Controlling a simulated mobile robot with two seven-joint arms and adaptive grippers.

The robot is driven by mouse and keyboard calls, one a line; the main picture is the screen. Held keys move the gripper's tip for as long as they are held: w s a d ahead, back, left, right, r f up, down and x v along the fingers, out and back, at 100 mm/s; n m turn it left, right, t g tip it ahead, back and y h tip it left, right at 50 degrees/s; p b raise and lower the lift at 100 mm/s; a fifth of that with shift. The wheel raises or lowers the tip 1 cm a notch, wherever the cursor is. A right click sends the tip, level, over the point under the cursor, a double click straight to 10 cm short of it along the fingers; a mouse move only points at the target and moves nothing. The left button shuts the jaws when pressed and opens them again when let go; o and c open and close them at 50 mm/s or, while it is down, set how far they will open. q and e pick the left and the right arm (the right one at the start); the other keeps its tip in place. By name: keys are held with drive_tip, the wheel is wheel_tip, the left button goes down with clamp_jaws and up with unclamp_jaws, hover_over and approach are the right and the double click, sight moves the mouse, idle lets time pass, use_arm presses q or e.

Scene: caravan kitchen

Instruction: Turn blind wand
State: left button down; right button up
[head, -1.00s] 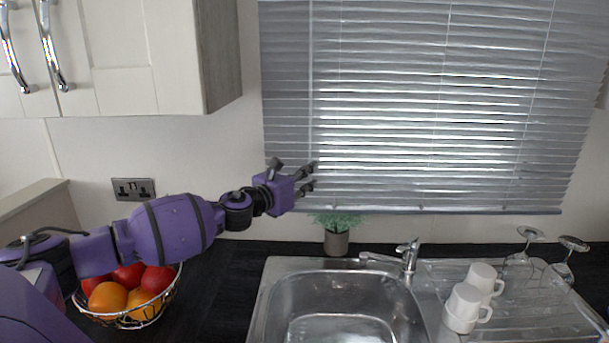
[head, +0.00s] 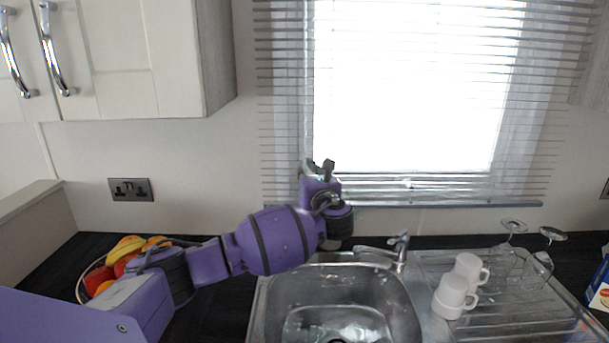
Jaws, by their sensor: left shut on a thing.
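The venetian blind (head: 400,190) hangs over the window at the back. Its slats are tilted open, and bright daylight comes through between them. The wand (head: 307,90) is a thin vertical line near the blind's left side, hard to make out against the slats. My left gripper (head: 320,165) is at the lower left of the blind, pointing up and away from me. It is shut on the wand near its lower end; the fingers hide the exact contact. My right gripper is out of view.
Below the window are a sink (head: 340,300) and a tap (head: 400,248). White cups (head: 458,288) and upturned glasses (head: 513,226) stand on the drainer. A fruit bowl (head: 85,283) is partly behind my arm. A wall cupboard (head: 150,60) hangs at upper left.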

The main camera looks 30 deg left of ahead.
use_arm(q)
drive_tip(key=shift+w+d+n+g+y, duration=0.1)
drive_tip(key=shift+w+n+g+y, duration=0.05)
drive_tip(key=shift+n+g+y, duration=1.1)
drive_tip(key=shift+n+g, duration=0.25)
drive_tip(key=shift+g, duration=0.4)
drive_tip(key=c, duration=2.2)
unclamp_jaws()
drive_tip(key=shift+o, duration=0.2)
drive_tip(key=v, duration=1.2)
drive_tip(key=shift+f, duration=0.15)
drive_tip(key=shift+f, duration=0.1)
